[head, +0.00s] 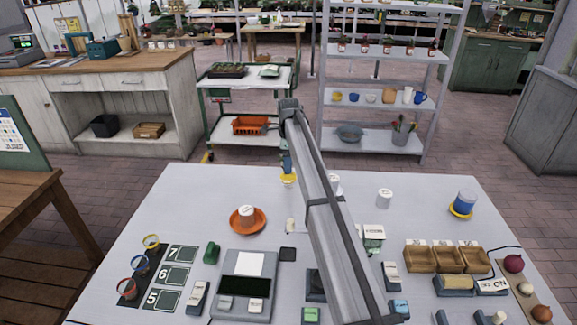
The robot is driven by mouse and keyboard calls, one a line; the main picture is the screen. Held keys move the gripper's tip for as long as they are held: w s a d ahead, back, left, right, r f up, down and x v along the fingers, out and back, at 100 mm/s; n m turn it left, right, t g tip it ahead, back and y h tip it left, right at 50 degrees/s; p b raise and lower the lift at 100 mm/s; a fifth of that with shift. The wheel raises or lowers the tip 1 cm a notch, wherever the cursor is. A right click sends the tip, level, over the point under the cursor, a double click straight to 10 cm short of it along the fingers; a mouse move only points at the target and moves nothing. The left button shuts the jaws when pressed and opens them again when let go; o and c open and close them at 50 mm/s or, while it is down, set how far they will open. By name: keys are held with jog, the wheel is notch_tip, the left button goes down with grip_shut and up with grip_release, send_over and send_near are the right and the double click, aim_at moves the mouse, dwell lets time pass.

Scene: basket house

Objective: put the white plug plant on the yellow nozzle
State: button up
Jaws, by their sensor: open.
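My gripper (287,168) hangs at the far end of my arm, over the back middle of the white table (190,190). It is open; its fingers are small and partly hidden by the arm. A small yellow item (289,180) shows just below it; I cannot tell contact. A yellow-rimmed round piece (151,242) stands at the left. I cannot tell which yellow item is the nozzle. No white plug plant is clearly identifiable. A white-topped pot (247,212) sits on an orange saucer (235,226), and a white cylinder (385,198) stands right of the arm.
My arm hides part of the table's middle. A blue cup (465,201) on a yellow saucer stands at the right. Wooden bins (447,258) are at front right. A grey device (245,283) and number cards (172,276) fill the front left. The back left is clear.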

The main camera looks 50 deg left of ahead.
notch_tip(320, 180, up, 10)
dwell(0.4)
dwell(0.5)
